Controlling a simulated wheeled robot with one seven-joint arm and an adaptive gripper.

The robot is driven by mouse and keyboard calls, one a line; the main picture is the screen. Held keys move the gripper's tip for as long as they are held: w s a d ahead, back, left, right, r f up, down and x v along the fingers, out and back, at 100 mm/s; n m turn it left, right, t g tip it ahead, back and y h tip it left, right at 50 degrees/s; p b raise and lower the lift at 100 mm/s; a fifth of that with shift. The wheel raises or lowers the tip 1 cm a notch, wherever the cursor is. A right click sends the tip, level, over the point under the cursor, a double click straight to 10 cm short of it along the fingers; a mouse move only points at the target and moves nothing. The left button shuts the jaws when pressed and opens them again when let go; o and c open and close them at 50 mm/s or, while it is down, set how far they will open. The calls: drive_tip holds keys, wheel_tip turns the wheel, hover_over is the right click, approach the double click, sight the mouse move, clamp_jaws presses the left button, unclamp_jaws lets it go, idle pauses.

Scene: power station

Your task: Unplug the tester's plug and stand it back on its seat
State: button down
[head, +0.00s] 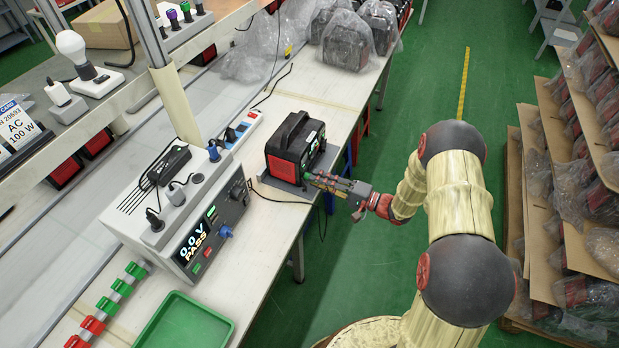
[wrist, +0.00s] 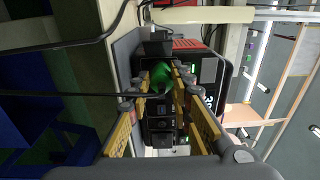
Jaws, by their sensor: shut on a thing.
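The black and red power station (head: 284,168) stands on a grey plate on the bench, its front facing right. It also shows in the wrist view (wrist: 208,85). My gripper (head: 311,180) is at that front, and its yellow-sided fingers are shut on a green plug (wrist: 161,75) with a black cable. I cannot tell whether the plug's pins are in the socket. The white tester (head: 170,225) stands to the left, and its display (head: 196,240) reads 0.0 V and PASS. Several small plugs stand on its top, including a blue one (head: 214,150). I cannot tell which spot is the green plug's seat.
A socket strip (head: 243,130) lies behind the power station. Bagged units (head: 350,35) stand farther along. Stacked racks (head: 580,180) stand at the right, across green floor.

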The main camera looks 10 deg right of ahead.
drive_tip(key=shift+s+d, duration=0.1)
drive_tip(key=shift+d, duration=0.05)
drive_tip(key=shift+v, duration=1.85)
